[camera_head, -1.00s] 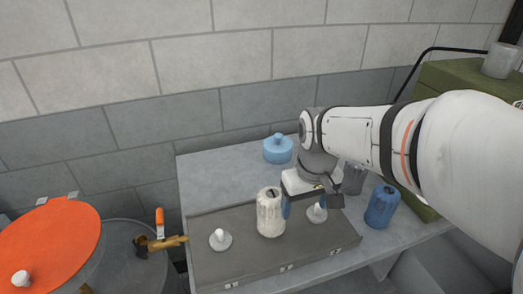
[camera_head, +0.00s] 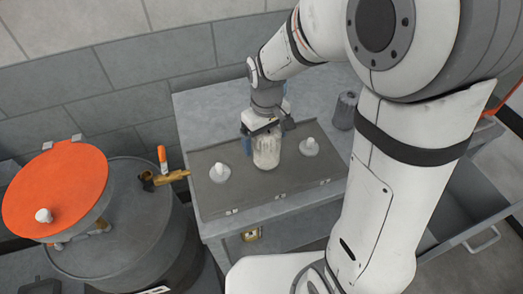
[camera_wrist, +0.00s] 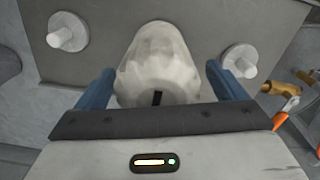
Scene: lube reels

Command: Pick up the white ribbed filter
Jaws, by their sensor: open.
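The white ribbed filter (camera_head: 266,149) stands upright on the grey tray (camera_head: 230,204), between two white-pegged discs. In the wrist view the filter (camera_wrist: 158,62) lies between the two blue fingers of my gripper (camera_wrist: 163,88), with a small dark slot in its near end. A gap shows between each finger and the filter, so the gripper is open around it. In the head view my gripper (camera_head: 262,135) is just behind and above the filter, and the fingers are partly hidden.
Pegged discs stand left (camera_head: 219,173) and right (camera_head: 309,147) of the filter. A dark grey ribbed canister (camera_head: 345,110) stands at the right on the workbench (camera_head: 198,103). A drum (camera_head: 150,225) with an orange lid (camera_head: 55,188) and a brass valve (camera_head: 165,178) stands at left.

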